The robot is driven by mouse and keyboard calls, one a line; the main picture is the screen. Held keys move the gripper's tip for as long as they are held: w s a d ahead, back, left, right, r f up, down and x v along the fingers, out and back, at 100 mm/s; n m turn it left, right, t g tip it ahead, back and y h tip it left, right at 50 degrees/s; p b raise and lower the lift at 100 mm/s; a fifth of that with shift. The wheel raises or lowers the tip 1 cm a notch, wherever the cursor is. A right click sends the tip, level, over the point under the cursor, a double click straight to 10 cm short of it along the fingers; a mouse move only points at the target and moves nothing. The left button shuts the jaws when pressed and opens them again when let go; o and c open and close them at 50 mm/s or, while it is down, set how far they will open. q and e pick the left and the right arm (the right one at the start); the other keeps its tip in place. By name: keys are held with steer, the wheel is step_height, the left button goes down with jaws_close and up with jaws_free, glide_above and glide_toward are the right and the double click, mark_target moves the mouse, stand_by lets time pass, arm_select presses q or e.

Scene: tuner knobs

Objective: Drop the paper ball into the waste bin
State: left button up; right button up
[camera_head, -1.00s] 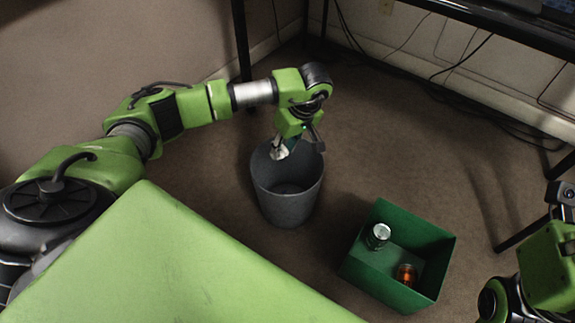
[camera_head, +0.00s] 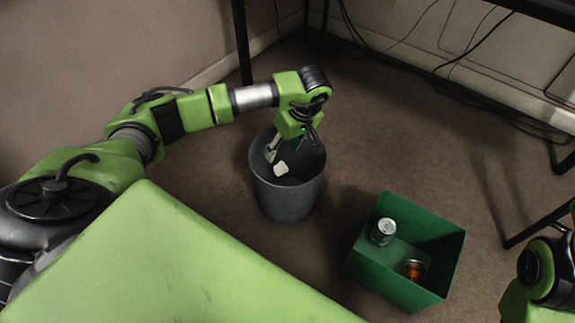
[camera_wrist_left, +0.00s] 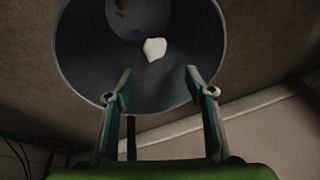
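The white paper ball (camera_head: 281,168) shows just below my left gripper, within the opening of the grey waste bin (camera_head: 287,203). In the left wrist view the ball (camera_wrist_left: 155,49) appears inside the bin's round rim (camera_wrist_left: 84,88), beyond the fingertips and apart from them. My left gripper (camera_head: 292,150) points down over the bin. Its two fingers (camera_wrist_left: 159,82) are spread with nothing between them. My right arm (camera_head: 545,275) is at the right edge of the head view; its fingers are not visible.
A green box (camera_head: 437,262) stands right of the bin and holds a silver-topped can (camera_head: 383,232) and an orange-brown can (camera_head: 414,269). A dark desk frame (camera_head: 242,45) and cables (camera_head: 470,50) are at the back. Brown floor lies between bin and box.

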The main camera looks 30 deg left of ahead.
arm_select(q)
steer(key=v, duration=1.2)
stand_by(0.3)
